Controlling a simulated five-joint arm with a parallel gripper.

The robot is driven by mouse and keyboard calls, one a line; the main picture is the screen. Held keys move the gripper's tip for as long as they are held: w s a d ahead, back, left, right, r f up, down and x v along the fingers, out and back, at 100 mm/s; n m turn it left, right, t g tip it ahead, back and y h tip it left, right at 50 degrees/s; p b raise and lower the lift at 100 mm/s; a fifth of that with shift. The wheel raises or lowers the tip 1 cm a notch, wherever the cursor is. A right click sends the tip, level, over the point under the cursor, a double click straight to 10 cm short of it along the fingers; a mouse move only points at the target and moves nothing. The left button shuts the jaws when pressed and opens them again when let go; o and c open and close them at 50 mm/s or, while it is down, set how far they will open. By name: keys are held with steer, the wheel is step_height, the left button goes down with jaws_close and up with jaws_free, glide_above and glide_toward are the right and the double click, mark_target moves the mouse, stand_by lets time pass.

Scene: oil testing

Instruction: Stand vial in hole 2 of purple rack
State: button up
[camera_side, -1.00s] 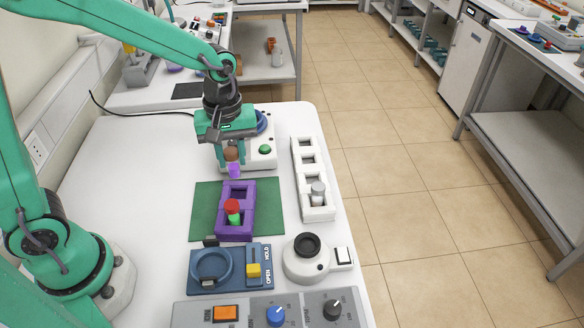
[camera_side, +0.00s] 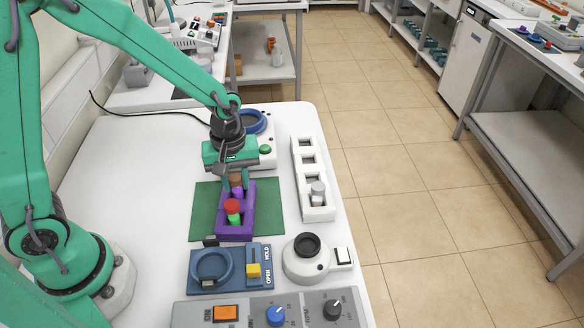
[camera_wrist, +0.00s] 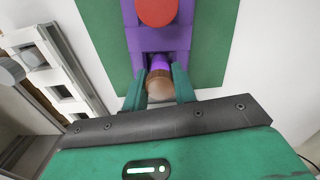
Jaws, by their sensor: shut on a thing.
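The purple rack (camera_side: 221,222) lies on a green mat (camera_side: 204,207). A green vial with a red cap (camera_side: 231,206) stands in its near hole; the cap also shows in the wrist view (camera_wrist: 156,10). My gripper (camera_side: 237,184) is shut on a purple vial with a brown cap (camera_side: 236,179). The vial is at the rack's far hole, and its lower part is hidden by the rack. I cannot tell how deep it sits. In the wrist view my gripper (camera_wrist: 160,88) has a finger on each side of the brown cap (camera_wrist: 159,88).
A white rack (camera_side: 317,211) with a grey-capped vial (camera_side: 318,190) stands to the right. A blue holder (camera_side: 211,265) and a round white device (camera_side: 305,263) are in front. A white device with a green button (camera_side: 265,149) stands behind my gripper.

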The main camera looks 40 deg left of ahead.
mark_target(231, 178)
steer(key=shift+f, duration=0.2)
steer(key=o, duration=1)
steer(key=shift+c, duration=0.2)
steer(key=shift+r, duration=0.1)
step_height(231, 178, up, 12)
steer(key=shift+r, duration=0.15)
stand_by(0.6)
steer(key=s+a+r+m+t, duration=0.2)
steer(key=s+a+r+m, duration=0.1)
steer(key=s+r+m, duration=0.1)
steer(key=s+a+r+m+t, duration=0.3)
steer(key=s+m, duration=0.3)
steer(key=s, duration=0.2)
steer(key=shift+a+r+t, duration=0.3)
steer(key=shift+a+r, duration=0.05)
steer(key=shift+a, duration=0.05)
